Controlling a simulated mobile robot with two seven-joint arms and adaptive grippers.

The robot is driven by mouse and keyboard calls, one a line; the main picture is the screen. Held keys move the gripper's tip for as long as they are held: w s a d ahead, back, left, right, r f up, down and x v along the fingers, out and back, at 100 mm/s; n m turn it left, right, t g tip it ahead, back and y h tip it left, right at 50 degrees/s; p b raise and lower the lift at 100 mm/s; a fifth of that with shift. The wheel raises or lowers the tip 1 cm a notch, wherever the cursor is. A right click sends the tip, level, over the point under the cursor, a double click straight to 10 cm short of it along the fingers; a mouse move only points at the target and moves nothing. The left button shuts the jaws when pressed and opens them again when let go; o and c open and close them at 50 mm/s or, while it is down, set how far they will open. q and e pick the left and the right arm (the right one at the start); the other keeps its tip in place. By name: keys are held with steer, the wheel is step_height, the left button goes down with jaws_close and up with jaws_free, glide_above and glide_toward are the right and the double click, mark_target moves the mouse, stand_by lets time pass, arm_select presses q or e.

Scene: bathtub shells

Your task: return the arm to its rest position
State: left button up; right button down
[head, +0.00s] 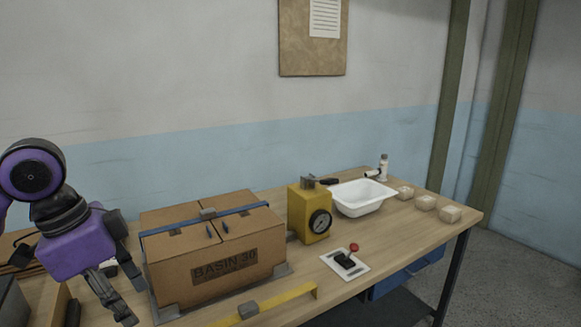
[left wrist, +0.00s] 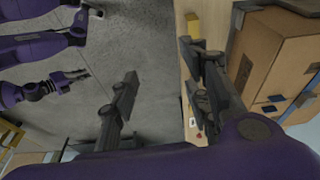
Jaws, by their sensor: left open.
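My left arm comes in at the left of the head view, with its purple wrist bent downward. My left gripper (head: 132,290) is open and empty, just left of the cardboard box and apart from anything held. In the left wrist view its two dark fingers (left wrist: 158,65) stand wide apart, with floor and the table's edge between and behind them. Another purple arm of mine shows at the left of that view, with a small dark gripper (left wrist: 76,76) over the floor; its jaws are too small to judge.
The strapped box marked BASIN 30 (head: 217,268) stands close to my left gripper. A yellow bar (head: 280,299) lies in front.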

arm_select(q)
steer(key=w+d+f+n+t+h, duration=0.1)
steer(key=w+d+f, duration=0.1)
steer(key=f, duration=0.5)
steer(key=w+d+f+n+h, duration=0.1)
steer(key=w+f, duration=0.2)
steer(key=f, duration=0.4)
steer(key=s+d+f+n+t, duration=0.1)
steer(key=s+f+n, duration=0.1)
steer(key=f, duration=0.5)
steer(key=s+d+f+n+t, duration=0.1)
steer(key=s+d+f+t, duration=0.1)
steer(key=f, duration=0.6)
steer(key=s+f+n+t+y+p, duration=0.1)
steer(key=s+f+n+y, duration=0.1)
steer(key=s+f, duration=0.5)
steer(key=s+d+f+n+t+y, duration=0.1)
steer(key=s+f+n+t, duration=0.1)
steer(key=s+f, duration=0.6)
steer(key=s+n, duration=0.1)
steer(key=s, duration=0.6)
steer(key=shift+s+d+f+n+y+p, duration=0.25)
steer(key=shift+s+f+n+y+p, duration=0.05)
steer(key=shift+n+y+p, duration=0.1)
arm_select(e)
steer(key=shift+w+a+r, duration=0.35)
steer(key=shift+w+r, duration=0.5)
steer(key=shift+w+a+r, duration=0.1)
steer(key=shift+w+a, duration=0.05)
steer(key=shift+w, duration=0.1)
